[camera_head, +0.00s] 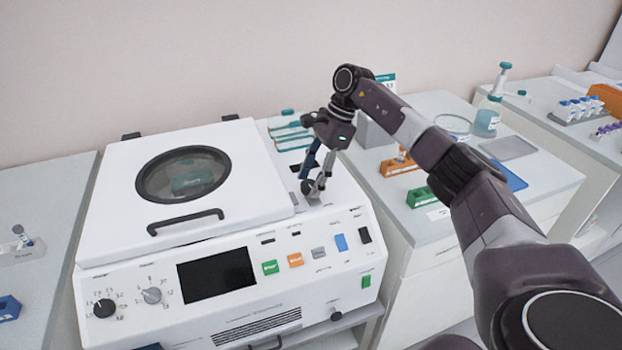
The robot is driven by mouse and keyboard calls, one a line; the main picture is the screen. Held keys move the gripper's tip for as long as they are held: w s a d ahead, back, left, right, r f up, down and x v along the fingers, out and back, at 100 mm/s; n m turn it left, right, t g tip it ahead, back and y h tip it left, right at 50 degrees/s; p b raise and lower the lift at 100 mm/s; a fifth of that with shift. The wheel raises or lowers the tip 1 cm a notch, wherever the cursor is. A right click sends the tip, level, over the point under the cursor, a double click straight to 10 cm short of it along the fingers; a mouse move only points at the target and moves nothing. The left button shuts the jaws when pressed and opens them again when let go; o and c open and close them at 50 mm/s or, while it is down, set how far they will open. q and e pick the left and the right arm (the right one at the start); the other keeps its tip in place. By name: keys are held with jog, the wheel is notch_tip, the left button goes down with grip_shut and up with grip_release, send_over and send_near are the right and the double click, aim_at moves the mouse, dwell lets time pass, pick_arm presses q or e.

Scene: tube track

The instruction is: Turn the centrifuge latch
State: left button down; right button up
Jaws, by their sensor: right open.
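The white centrifuge (110,210) stands on the bench at the left of the middle. Its lid (240,160) is down, with a round dark window and a black handle (185,222). My right gripper (313,187) points down over the top panel just right of the lid. Its fingers are apart and surround or stand beside a small dark knob-like part, which looks like the latch (306,187). The fingers hide part of it, so I cannot tell whether they touch it. My left gripper is not in view.
The centrifuge front has a dark screen (216,270), dials and coloured buttons. To the right, a bench (440,110) carries orange and green racks (420,197), a blue flat item and bottles. My right arm crosses above it. A blue box (8,308) sits at the far left.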

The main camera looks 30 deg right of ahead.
jog(key=v, duration=1.2)
jog(key=shift+f, duration=0.1)
